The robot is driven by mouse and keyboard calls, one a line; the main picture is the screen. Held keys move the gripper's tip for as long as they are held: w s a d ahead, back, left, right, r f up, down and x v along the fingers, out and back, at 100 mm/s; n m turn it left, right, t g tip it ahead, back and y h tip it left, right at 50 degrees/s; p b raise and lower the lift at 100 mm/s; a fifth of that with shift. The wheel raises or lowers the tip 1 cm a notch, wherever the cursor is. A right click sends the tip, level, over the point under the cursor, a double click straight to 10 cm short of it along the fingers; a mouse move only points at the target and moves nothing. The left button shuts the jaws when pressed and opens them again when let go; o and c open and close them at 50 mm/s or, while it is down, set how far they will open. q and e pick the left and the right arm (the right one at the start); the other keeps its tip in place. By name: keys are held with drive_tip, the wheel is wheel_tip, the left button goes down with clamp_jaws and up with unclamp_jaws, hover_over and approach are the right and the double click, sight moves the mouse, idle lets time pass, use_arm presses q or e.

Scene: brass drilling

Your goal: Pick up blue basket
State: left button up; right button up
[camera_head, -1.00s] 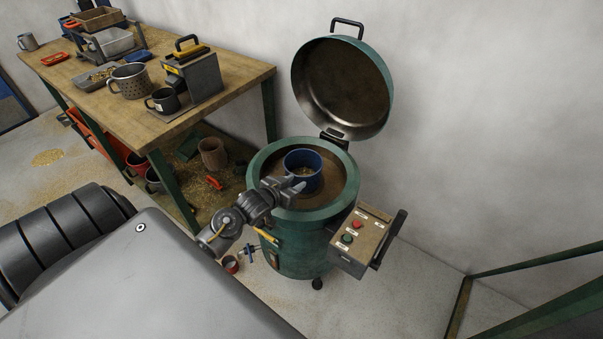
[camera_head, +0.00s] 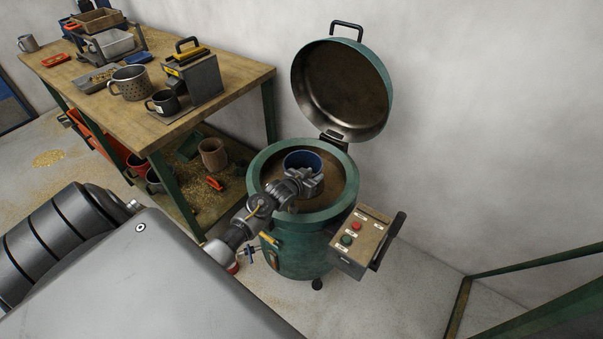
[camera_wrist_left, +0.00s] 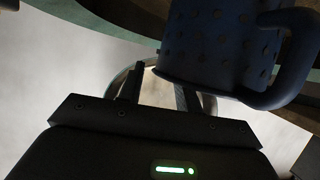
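The blue basket (camera_head: 303,160) sits inside the open drum of the green machine (camera_head: 258,205). In the left wrist view the basket (camera_wrist_left: 215,45) is a dark blue perforated cup with a loop handle at the right. My left gripper (camera_head: 308,182) reaches over the drum's near rim and covers the basket's near side. In the left wrist view the left gripper's fingers (camera_wrist_left: 158,82) are spread apart. One finger overlaps the basket's edge and the other lies to its left; whether they touch it is unclear. My right gripper is not in view.
The machine's round lid (camera_head: 345,90) stands open behind the drum. A control box (camera_head: 362,240) with a red and a green button is at its right. A wooden workbench (camera_head: 150,125) with mugs and trays stands at the left.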

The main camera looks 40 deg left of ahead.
use_arm(q)
drive_tip(key=c, duration=0.7)
clamp_jaws()
drive_tip(key=shift+f, duration=0.1)
idle(0.7)
